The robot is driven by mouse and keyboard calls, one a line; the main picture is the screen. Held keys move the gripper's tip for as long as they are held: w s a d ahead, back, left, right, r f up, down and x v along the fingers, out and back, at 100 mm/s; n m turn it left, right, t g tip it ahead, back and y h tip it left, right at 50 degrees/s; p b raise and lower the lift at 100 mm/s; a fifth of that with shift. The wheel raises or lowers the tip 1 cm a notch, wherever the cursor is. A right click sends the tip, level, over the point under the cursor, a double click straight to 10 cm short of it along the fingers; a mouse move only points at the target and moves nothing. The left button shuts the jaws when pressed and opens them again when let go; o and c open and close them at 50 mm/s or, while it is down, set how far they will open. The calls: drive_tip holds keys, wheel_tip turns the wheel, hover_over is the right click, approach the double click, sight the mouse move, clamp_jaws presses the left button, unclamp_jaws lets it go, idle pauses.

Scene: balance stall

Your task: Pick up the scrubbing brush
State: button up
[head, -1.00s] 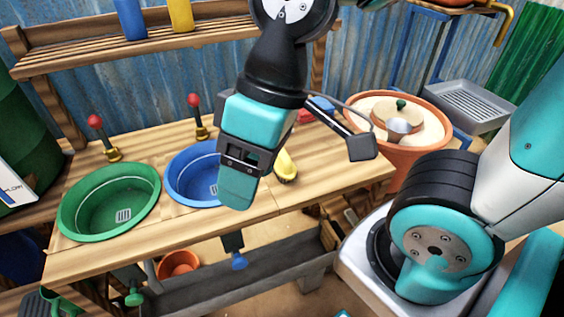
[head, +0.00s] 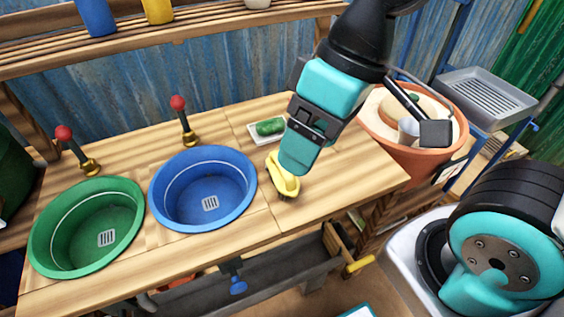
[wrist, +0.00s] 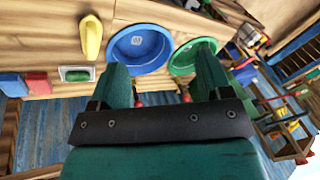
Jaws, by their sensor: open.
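The scrubbing brush (head: 283,176) has a yellow body and dark bristles. It lies on the wooden counter (head: 330,187) just right of the blue basin (head: 205,215). In the wrist view the brush (wrist: 92,37) is at the upper left, outside the fingers. My gripper (head: 297,165) is above the counter in the head view, overlapping the brush's right side in the picture. Its exact height over the counter is unclear. In the wrist view my gripper (wrist: 163,75) has its two fingers apart with nothing between them.
A green basin (head: 88,230) is at the left. Two red-knobbed taps (head: 178,103) stand behind the basins. A white dish with a green sponge (head: 270,127) lies behind the brush. A terracotta pot (head: 425,163) stands at the right. The counter's right part is clear.

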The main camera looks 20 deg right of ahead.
drive_tip(key=shift+o, duration=1.2)
drive_tip(key=w+f+m+h, duration=0.1)
drive_tip(key=w+f+m, duration=0.1)
drive_tip(key=w, duration=0.5)
drive_tip(key=shift+d+f+b, duration=0.3)
drive_tip(key=shift+d+b, duration=0.05)
drive_tip(key=shift+b, duration=0.05)
drive_tip(key=m+h+b, duration=0.1)
drive_tip(key=m+h, duration=0.2)
drive_tip(key=m, duration=0.1)
hover_over(282, 170)
drive_tip(key=w+d, duration=0.1)
drive_tip(key=w, duration=0.1)
wheel_tip(282, 170, down, 6)
drive_tip(key=shift+m, duration=0.4)
wheel_tip(282, 170, down, 12)
drive_tip(key=shift+w+d+f, duration=0.15)
drive_tip(key=shift+f, duration=0.05)
drive_tip(key=f, duration=0.4)
drive_tip(key=shift+s+a+f+p, duration=0.25)
drive_tip(key=shift+s+f+p, duration=0.05)
drive_tip(key=shift+f+p, duration=0.1)
drive_tip(key=shift+f, duration=0.45)
drive_tip(key=c, duration=1.2)
drive_tip(key=shift+o, duration=0.2)
drive_tip(key=shift+r, duration=0.15)
wheel_tip(282, 170, up, 20)
